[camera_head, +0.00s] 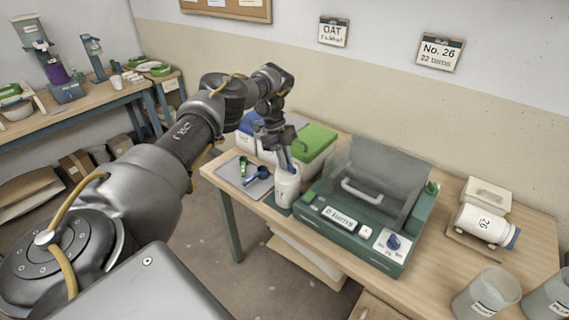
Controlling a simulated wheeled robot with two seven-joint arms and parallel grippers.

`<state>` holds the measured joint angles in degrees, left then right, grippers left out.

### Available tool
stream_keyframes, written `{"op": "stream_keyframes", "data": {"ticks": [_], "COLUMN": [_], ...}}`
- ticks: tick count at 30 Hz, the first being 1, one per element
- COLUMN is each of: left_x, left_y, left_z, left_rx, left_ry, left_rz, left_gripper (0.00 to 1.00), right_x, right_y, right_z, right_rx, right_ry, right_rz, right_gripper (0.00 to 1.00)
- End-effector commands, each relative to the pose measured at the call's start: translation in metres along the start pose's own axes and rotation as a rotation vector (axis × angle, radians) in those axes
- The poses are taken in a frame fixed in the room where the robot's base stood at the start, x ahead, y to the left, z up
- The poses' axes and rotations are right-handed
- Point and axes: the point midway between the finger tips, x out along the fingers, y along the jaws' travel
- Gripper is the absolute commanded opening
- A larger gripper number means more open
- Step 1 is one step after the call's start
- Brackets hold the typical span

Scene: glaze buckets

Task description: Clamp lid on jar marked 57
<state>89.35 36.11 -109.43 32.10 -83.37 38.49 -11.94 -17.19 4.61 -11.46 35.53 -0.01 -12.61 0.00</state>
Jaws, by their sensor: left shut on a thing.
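A white jar (287,188) with a small label that I cannot read stands upright at the table's front edge, just left of the green machine. My left gripper (286,165) reaches down from above and is shut at the top of this jar. The fingers hide the jar's neck, so I cannot tell whether a lid is there. Another white jar (484,224) with a blue lid (513,239) lies on its side on a small wooden rest at the right; its sideways number looks like 26. I see no jar clearly marked 57. My right gripper is not in view.
A grey mat (236,169) holds green and blue tools. A green-lidded box (316,141) stands behind. Grey buckets (486,293) stand front right.

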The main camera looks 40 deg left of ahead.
Motion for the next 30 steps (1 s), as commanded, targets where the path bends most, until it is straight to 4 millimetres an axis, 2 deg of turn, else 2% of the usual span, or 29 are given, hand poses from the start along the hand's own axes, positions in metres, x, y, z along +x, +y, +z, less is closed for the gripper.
{"op": "stream_keyframes", "data": {"ticks": [1, 9, 15, 26, 27, 30], "left_x": [0.006, 0.006, 0.002, 0.003, 0.003, 0.003], "left_y": [0.002, 0.001, 0.000, 0.000, 0.000, 0.000], "left_z": [0.002, 0.003, 0.001, 0.002, 0.002, 0.002], "left_rx": [0.011, 0.109, 0.192, 0.220, 0.220, 0.220], "left_ry": [-0.005, -0.004, -0.004, 0.000, 0.000, 0.000], "left_rz": [0.015, 0.056, 0.087, 0.099, 0.099, 0.098], "left_gripper": [0.00, 0.00, 0.00, 0.00, 0.16, 0.29], "right_x": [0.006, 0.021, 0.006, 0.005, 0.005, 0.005], "right_y": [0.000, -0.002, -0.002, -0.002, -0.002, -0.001], "right_z": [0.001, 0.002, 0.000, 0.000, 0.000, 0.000], "right_rx": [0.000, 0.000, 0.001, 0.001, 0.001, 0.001], "right_ry": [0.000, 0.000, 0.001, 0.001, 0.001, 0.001], "right_rz": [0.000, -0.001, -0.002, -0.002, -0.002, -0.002], "right_gripper": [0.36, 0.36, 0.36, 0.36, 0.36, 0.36]}}
